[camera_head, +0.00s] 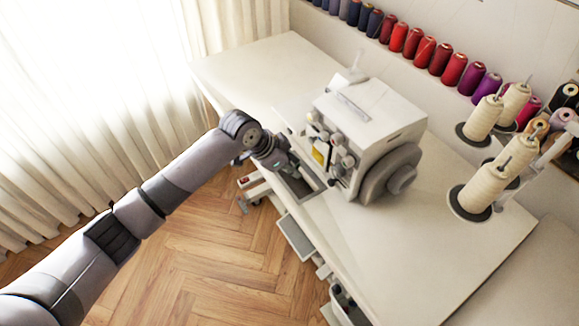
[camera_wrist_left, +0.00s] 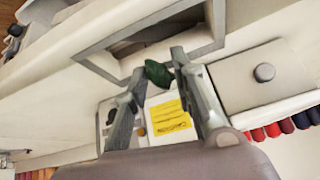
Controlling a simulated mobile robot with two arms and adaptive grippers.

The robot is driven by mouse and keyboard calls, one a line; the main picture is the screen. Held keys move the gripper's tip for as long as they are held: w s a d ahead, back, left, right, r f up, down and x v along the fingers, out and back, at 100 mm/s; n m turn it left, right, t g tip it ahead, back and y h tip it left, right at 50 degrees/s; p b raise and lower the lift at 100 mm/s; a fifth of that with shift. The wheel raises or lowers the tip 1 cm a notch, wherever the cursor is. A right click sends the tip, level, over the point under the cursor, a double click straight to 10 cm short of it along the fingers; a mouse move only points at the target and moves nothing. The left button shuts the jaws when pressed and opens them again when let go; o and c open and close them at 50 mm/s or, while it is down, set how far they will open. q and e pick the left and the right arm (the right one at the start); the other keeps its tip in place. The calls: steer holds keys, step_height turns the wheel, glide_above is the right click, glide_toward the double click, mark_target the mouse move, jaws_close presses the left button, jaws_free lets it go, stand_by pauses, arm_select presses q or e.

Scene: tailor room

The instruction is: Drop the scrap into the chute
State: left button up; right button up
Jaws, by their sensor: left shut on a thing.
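A small dark green scrap (camera_wrist_left: 157,74) sits between the fingertips of my left gripper (camera_wrist_left: 158,65) in the left wrist view. The gripper is shut on it. In the head view my left gripper (camera_head: 284,168) is beside the front of the white sewing machine, and the scrap is hidden there. A rectangular framed opening, which looks like the chute (camera_wrist_left: 219,22), lies just past the fingertips in the left wrist view. In the head view the chute (camera_head: 301,192) is in the table below the gripper. My right gripper is in neither view.
The white sewing machine (camera_head: 372,118) stands close to the right of the gripper. Cream thread cones (camera_head: 484,187) stand farther right on the table (camera_head: 415,245). Coloured spools (camera_head: 420,50) line the back. The table's far left part is clear.

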arm_select(q)
steer(key=o, duration=0.7)
steer(key=v, duration=1.2)
stand_by(0.8)
